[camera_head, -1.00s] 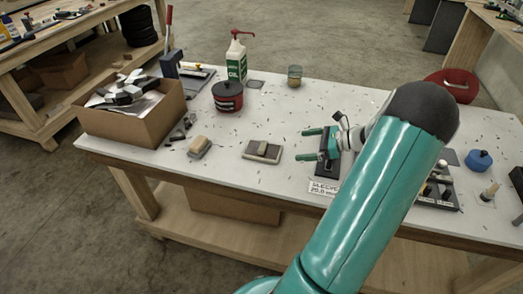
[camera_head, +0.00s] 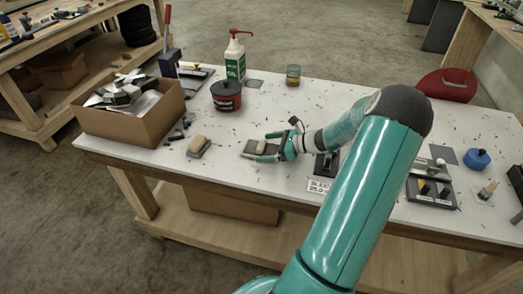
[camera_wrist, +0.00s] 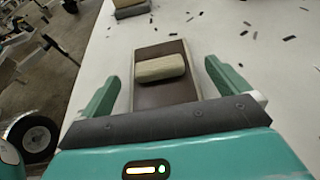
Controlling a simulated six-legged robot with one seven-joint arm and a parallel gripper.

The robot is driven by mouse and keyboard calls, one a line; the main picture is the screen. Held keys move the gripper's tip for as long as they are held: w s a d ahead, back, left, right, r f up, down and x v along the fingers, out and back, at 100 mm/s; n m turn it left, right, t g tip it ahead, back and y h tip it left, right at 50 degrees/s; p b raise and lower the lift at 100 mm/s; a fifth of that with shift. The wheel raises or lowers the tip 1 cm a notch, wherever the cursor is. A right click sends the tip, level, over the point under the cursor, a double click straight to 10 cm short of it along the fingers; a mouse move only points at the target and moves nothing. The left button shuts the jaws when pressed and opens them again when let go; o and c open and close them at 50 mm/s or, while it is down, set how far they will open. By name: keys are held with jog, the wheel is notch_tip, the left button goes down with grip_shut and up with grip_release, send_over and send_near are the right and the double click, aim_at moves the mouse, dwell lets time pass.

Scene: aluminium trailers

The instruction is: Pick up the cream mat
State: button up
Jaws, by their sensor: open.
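The cream mat (camera_head: 249,149) appears as a flat rectangle with a pale cream border and a dark brown middle; in the wrist view its bare part (camera_wrist: 165,96) shows between my fingers. A cream, rounded block (camera_wrist: 160,67) lies across it and also shows in the head view (camera_head: 261,146). My gripper (camera_head: 264,146) is open, with one teal finger on each side of the mat and block. In the wrist view my gripper (camera_wrist: 160,80) has gaps to the block on both sides. I cannot tell its height above the table.
A second block on a grey base (camera_head: 198,146) lies left of the mat. A red pot (camera_head: 226,97), cardboard box (camera_head: 130,110) and white bottle (camera_head: 235,60) stand farther off. A dark stand (camera_head: 326,163) is right of the mat.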

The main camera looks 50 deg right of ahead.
jog(key=shift+w+a, duration=0.1)
jog(key=shift+w, duration=0.05)
jog(key=shift+c, duration=0.2)
jog(key=c, duration=1)
jog(key=shift+o, duration=0.2)
